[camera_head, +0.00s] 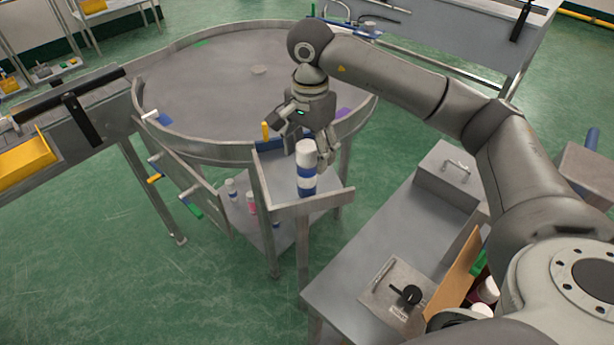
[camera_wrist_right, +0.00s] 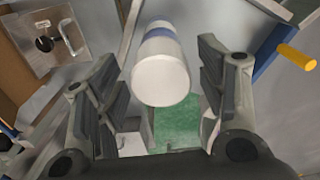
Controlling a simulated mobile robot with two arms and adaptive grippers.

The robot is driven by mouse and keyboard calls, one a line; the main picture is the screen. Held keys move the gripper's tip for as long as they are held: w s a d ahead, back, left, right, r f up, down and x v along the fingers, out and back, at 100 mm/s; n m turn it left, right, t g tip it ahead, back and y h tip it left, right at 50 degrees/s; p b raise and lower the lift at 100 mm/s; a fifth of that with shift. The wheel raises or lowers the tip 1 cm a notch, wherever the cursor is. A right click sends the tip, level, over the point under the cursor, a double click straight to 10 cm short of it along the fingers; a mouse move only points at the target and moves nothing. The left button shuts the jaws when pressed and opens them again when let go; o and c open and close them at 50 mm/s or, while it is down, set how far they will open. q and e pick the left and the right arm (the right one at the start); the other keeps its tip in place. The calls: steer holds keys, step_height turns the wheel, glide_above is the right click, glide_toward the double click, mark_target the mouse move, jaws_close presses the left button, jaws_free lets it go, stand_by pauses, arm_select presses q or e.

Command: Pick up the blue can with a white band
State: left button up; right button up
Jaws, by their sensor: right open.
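The blue can with a white band (camera_head: 307,183) stands upright on a small metal shelf at the rim of the round table in the head view. It has a white top. My right gripper (camera_head: 304,142) is at the can, with its fingers spread around the can's upper part. In the right wrist view the can's white top (camera_wrist_right: 160,80) lies between the two open fingers, with a visible gap on each side. No grip on the can shows. My left gripper is not in view.
The round metal table (camera_head: 215,85) is mostly bare. Raised metal edges border the small shelf (camera_head: 325,203). Several small bottles stand on a lower shelf (camera_head: 283,235). A grey workbench (camera_head: 375,235) stands to the right, with a cardboard divider (camera_head: 455,275).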

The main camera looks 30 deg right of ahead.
mark_target(307, 170)
steer(key=shift+a+f+p, duration=0.1)
steer(key=shift+f+p, duration=0.3)
steer(key=shift+f, duration=0.2)
steer(key=f, duration=0.1)
steer(key=f+p, duration=0.1)
steer(key=f, duration=0.1)
steer(key=shift+s+a+f+p, duration=0.1)
steer(key=shift+a+f+p, duration=0.15)
steer(key=shift+p, duration=0.1)
steer(key=shift+f, duration=0.45)
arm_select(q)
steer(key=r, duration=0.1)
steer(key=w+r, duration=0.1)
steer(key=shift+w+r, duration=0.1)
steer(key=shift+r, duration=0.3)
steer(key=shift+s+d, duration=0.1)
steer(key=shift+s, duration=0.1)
arm_select(e)
steer(key=c, duration=1.3)
